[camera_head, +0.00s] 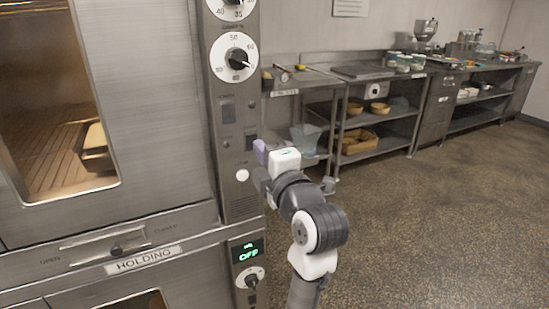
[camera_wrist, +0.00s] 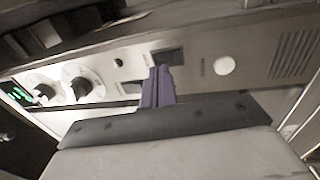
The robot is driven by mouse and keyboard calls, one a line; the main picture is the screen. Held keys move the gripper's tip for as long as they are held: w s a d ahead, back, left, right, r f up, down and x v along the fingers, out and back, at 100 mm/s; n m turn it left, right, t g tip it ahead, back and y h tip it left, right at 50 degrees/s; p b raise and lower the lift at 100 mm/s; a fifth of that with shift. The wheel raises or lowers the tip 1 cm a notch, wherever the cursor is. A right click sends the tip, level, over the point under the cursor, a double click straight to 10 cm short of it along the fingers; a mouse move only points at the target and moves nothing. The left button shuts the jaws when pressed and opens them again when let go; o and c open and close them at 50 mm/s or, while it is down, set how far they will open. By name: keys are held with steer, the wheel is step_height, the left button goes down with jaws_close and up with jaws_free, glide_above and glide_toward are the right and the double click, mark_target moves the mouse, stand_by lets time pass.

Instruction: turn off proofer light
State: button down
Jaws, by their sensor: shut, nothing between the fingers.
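The steel proofer (camera_head: 150,90) fills the left of the head view, and warm light shows inside its window (camera_head: 50,110). Its control column carries a dark switch labelled like POWER (camera_head: 228,111) and a lower dark switch (camera_head: 250,137) whose label I cannot read. In the wrist view the lower switch (camera_wrist: 167,57) sits just beyond my purple fingertips, and the upper switch (camera_wrist: 131,87) lies to their left. My gripper (camera_head: 260,150) is shut and empty, close in front of the panel by the lower switch. I cannot tell whether the fingertips touch it.
Dials (camera_head: 235,57) are above the switches and a white round part (camera_head: 242,175) is below. A HOLDING unit (camera_head: 145,260) with a green OFF display (camera_head: 248,251) is underneath. Steel worktables (camera_head: 350,75) stand behind. The floor at right is clear.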

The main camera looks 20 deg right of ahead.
steer(key=shift+w+r, duration=0.1)
steer(key=shift+w, duration=1.1)
steer(key=shift+w+r, duration=0.1)
steer(key=shift+a, duration=0.1)
